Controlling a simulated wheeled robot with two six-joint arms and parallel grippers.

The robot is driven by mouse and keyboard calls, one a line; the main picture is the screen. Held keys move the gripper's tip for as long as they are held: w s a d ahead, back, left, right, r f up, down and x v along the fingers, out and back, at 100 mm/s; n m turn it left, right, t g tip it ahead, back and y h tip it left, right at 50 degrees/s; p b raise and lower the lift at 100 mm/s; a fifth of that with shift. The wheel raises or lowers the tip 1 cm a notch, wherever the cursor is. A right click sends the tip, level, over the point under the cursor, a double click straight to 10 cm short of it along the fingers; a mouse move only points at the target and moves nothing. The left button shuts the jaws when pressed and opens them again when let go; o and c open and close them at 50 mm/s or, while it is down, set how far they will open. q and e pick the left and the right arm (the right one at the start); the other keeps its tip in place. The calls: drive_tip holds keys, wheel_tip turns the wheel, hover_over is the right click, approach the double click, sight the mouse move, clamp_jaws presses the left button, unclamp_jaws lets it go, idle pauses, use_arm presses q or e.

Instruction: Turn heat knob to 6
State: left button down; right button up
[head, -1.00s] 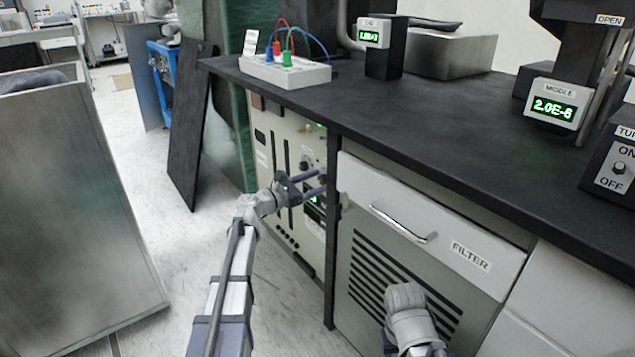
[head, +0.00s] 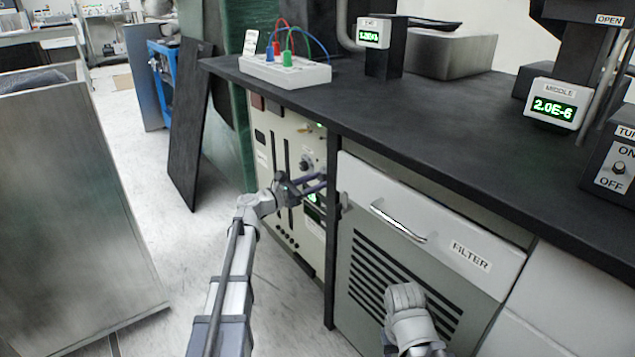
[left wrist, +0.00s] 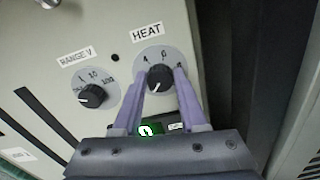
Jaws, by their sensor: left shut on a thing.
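The heat knob (left wrist: 158,78) is a black round knob on a grey dial under a "HEAT" label (left wrist: 147,33) in the left wrist view. The numbers 4 and 6 show above it on the dial, and a white mark shows on the knob's lower left. My left gripper (head: 324,181) reaches the front of the grey instrument panel (head: 263,160) in the head view. Its two purple fingers are shut on the heat knob, one on each side. In the head view the knob is hard to make out behind the fingers. My right gripper's fingers do not show.
A "RANGE V" knob (left wrist: 92,95) sits left of the heat knob. A green display (left wrist: 147,131) lies below, partly hidden by my gripper. The black bench top (head: 420,125) overhangs the panel. The white filter cabinet (head: 400,215) stands to the right.

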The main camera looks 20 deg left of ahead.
use_arm(q)
drive_tip(key=m, duration=0.9)
drive_tip(key=shift+s+m, duration=0.1)
drive_tip(key=shift+m, duration=0.2)
drive_tip(key=m, duration=0.4)
drive_tip(key=shift+f+m, duration=0.1)
drive_tip(key=shift+m, duration=0.2)
drive_tip(key=m, duration=1.8)
drive_tip(key=shift+f, duration=0.15)
